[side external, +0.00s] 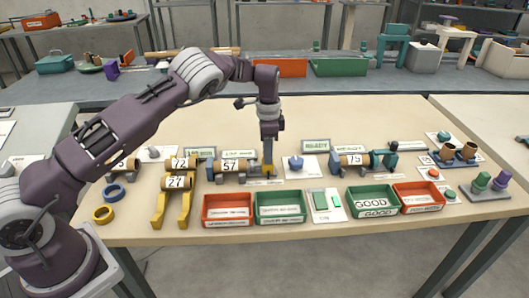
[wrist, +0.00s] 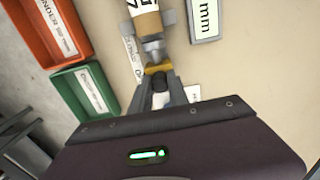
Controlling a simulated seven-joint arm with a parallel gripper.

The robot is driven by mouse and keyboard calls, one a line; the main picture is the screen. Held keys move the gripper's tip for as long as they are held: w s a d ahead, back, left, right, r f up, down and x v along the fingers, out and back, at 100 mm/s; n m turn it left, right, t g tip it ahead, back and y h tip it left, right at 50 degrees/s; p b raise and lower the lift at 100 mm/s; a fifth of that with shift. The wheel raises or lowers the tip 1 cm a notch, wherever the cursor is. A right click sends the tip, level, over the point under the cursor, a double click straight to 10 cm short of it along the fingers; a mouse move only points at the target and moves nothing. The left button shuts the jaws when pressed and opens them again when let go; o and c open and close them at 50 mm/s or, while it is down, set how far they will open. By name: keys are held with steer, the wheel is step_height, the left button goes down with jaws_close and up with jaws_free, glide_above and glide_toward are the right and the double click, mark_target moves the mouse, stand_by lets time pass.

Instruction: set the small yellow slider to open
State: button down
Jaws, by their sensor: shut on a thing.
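The small yellow slider (side external: 268,158) stands at the right end of a winder that holds a brown roll marked 57 (side external: 230,166). In the wrist view the yellow slider (wrist: 158,68) shows as a short band just beyond my fingertips, beside a grey cone-shaped part (wrist: 153,48) at the roll's end. My gripper (side external: 268,143) points down from above at this end of the winder. Its fingers (wrist: 158,88) are close together, shut on the slider. The fingers hide part of the slider, and I cannot read its setting.
A red tray (side external: 228,211) and a green tray (side external: 280,207) stand in front of the winder. A yellow stand (side external: 171,208) with rolls is at the left. A blue knob on a white plate (side external: 296,165) is close at the right. Another winder with a roll marked 75 (side external: 353,160) stands farther right.

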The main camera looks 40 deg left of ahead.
steer(key=shift+w+d+r, duration=0.1)
steer(key=shift+w+d, duration=0.4)
steer(key=c, duration=1.3)
jaws_free()
steer(key=shift+o, duration=0.2)
